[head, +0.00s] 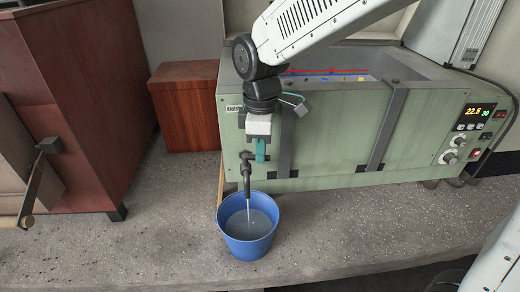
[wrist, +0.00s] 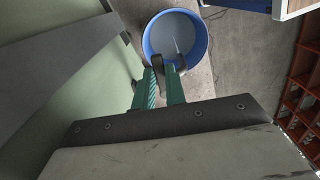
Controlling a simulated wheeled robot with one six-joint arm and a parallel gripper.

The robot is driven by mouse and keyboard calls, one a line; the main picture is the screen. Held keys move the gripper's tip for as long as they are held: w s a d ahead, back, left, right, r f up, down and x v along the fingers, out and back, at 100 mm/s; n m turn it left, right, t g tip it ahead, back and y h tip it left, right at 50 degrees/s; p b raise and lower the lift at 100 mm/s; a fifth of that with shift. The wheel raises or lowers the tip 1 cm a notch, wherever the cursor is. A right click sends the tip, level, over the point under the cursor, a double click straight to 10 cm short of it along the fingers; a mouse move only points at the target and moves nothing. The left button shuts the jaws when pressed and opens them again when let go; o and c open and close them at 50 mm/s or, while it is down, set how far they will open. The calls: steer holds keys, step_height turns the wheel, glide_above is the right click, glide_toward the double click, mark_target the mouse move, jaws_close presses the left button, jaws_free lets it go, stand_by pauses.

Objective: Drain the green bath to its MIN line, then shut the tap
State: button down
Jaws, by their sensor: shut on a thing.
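The green bath (head: 335,135) stands on the bench, with a red line and small blue and yellow marks on its inner back wall. My arm partly hides the inside, and I cannot tell the water level against a MIN mark. The dark tap (head: 246,172) sticks out low at the bath's front left, and a thin stream runs from its spout. My gripper (head: 261,155) is at the top of the tap, shut on its handle; the teal fingers (wrist: 165,78) show in the wrist view. The blue bucket (head: 232,250) stands below and holds greyish water; it also shows in the wrist view (wrist: 148,42).
A control panel (head: 475,130) on the bath's right end shows 22.5 and 30. Dark straps cross the bath's front. A reddish wooden box (head: 185,105) and a large brown cabinet (head: 70,100) stand left. The bench (head: 150,240) left of the bucket is clear.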

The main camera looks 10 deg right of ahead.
steer(key=shift+w+n, duration=0.15)
steer(key=shift+n, duration=0.25)
steer(key=c, duration=1.4)
jaws_free()
steer(key=shift+c, duration=0.2)
step_height(320, 180, up, 8)
steer(key=shift+d, duration=0.1)
